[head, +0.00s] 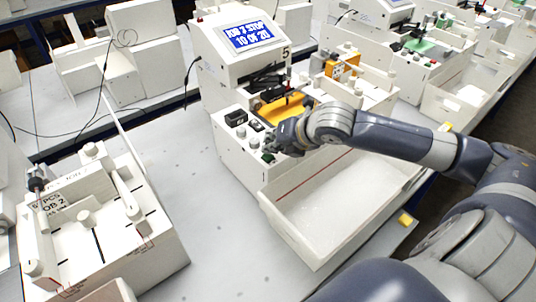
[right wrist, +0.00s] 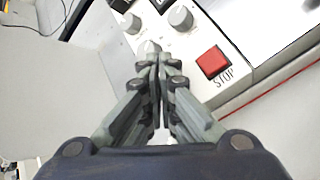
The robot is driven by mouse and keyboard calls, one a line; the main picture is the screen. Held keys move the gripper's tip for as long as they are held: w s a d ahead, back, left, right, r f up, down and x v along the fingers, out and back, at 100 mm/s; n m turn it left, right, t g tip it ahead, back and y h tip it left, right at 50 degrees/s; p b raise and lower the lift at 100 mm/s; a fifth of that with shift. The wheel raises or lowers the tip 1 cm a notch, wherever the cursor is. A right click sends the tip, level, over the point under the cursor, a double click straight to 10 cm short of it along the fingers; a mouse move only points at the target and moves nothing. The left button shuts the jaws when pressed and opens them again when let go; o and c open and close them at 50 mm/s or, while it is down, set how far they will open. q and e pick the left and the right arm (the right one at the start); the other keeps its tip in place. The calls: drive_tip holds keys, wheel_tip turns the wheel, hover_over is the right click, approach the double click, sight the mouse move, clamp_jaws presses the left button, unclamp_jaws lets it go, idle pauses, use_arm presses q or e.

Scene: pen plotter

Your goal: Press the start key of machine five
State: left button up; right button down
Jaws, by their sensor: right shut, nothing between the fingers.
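Machine five (head: 238,75) is a white plotter with a "5" beside its tilted screen (head: 249,36), which reads "JOB 7 STOP" and a count of 20. Its front panel (head: 236,135) carries dark switches and light knobs. My right gripper (head: 272,150) is at the right part of this panel, shut and empty. In the right wrist view its fingertips (right wrist: 152,48) point at the panel, left of a red STOP key (right wrist: 212,62) and below two grey knobs. A small dark green spot (head: 268,157) shows by the fingertips; I cannot tell whether it is the start key. My left gripper is not in view.
A white open bin (head: 330,212) stands in front of machine five on the right. A white fixture with job labels (head: 110,235) stands at the left. The pale table (head: 205,215) between them is clear. More machines stand along the back.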

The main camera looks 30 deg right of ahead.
drive_tip(key=shift+f, duration=0.5)
idle(0.4)
drive_tip(key=shift+r, duration=0.1)
drive_tip(key=shift+r+p, duration=0.8)
drive_tip(key=shift+p, duration=0.3)
wheel_tip(320, 180, up, 5)
drive_tip(key=p, duration=0.6)
drive_tip(key=shift+r, duration=0.1)
drive_tip(key=shift+f, duration=0.2)
idle(0.4)
